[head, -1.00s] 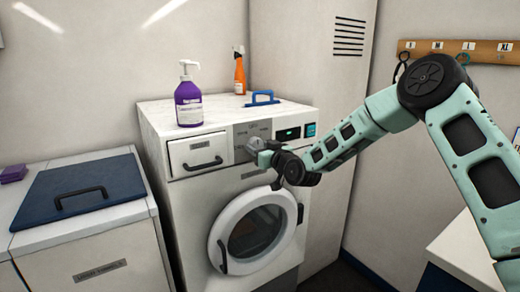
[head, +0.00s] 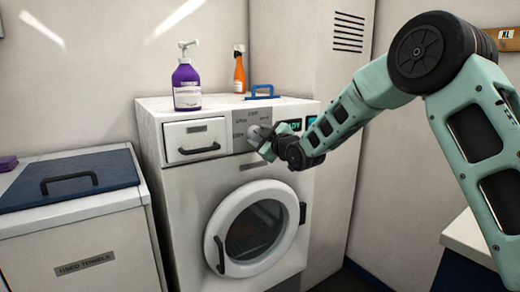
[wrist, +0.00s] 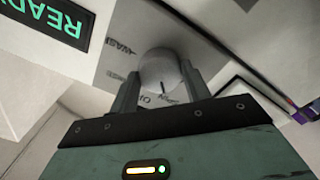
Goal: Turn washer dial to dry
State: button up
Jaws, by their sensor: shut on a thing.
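The washer (head: 190,185) stands against the back wall, with its round dial (wrist: 158,68) on the grey control panel (head: 240,150). My gripper (head: 266,141) is at the panel, shut on the dial. In the wrist view my gripper's fingers (wrist: 160,88) stand on either side of the pale grey dial. A short dark mark shows on the dial's face near the gripper. Small labels, one reading WASH, surround the dial; in the head view they are blurred, and my gripper partly hides the dial. I cannot tell which label the mark meets.
A lit display (wrist: 45,22) reading READY is beside the dial. A drawer (head: 196,140) is left of the panel. A blue-lidded bin (head: 95,225) stands left.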

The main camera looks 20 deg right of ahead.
jog(key=n+b, duration=0.4)
jog(key=b, duration=0.1)
jog(key=n+b, duration=0.2)
jog(key=shift+f, duration=0.25)
jog(key=n+b, duration=0.3)
jog(key=shift+r, duration=0.2)
jog(key=shift+n+b, duration=0.3)
jog(key=o, duration=1)
jog(key=shift+c, duration=0.2)
jog(key=shift+s, duration=0.1)
jog(key=v, duration=1.7)
jog(key=shift+r, duration=0.1)
